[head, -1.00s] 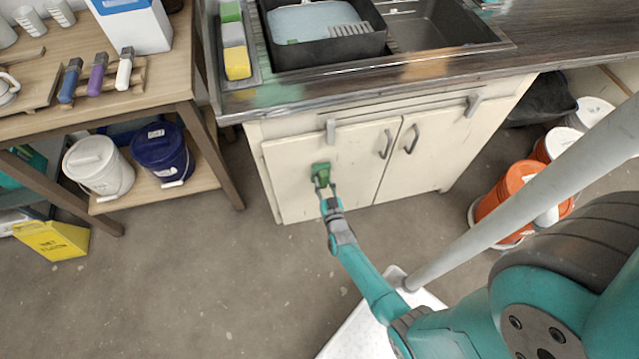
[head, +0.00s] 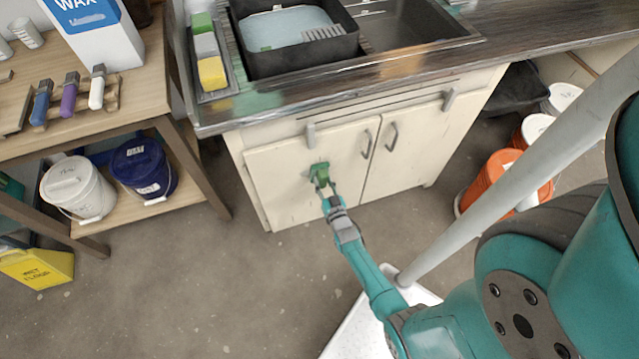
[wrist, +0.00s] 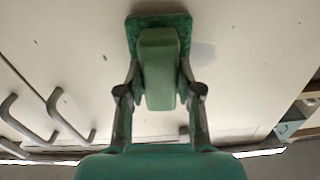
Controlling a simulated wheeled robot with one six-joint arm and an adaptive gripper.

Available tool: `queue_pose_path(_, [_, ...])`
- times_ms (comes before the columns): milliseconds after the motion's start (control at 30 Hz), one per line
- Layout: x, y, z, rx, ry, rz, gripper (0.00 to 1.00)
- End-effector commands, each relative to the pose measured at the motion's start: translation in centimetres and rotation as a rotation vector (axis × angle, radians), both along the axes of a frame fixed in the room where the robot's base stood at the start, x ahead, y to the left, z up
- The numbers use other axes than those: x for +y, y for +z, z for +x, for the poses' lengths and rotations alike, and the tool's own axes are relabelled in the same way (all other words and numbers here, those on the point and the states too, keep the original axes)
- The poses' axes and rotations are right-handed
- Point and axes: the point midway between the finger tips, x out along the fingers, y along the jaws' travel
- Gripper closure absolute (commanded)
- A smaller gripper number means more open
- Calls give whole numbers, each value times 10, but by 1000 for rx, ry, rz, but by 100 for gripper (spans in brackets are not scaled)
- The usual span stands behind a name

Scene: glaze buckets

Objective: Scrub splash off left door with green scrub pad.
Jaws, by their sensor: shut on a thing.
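My gripper (head: 323,187) is shut on the green scrub pad (head: 318,172), which is at the upper middle of the cream left door (head: 285,198) under the sink. In the wrist view the pad (wrist: 159,65) shows a pale green grip block between the fingers and a darker green base at the door face. The base looks flat against the door, but contact is hard to confirm. A faint grey smudge (wrist: 203,52) shows on the door just right of the pad in the wrist view. The door under the pad is hidden.
The sink counter (head: 290,102) overhangs the doors. A shelf table with buckets (head: 143,168) stands left, orange buckets (head: 490,178) right. Floor in front is clear.

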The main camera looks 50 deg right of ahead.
Motion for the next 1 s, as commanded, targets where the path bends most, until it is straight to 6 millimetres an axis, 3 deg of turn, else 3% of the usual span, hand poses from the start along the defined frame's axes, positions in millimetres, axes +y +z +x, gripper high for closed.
queue_pose_path(1000, [41, 3, 32, -5, 4, -4, 93])
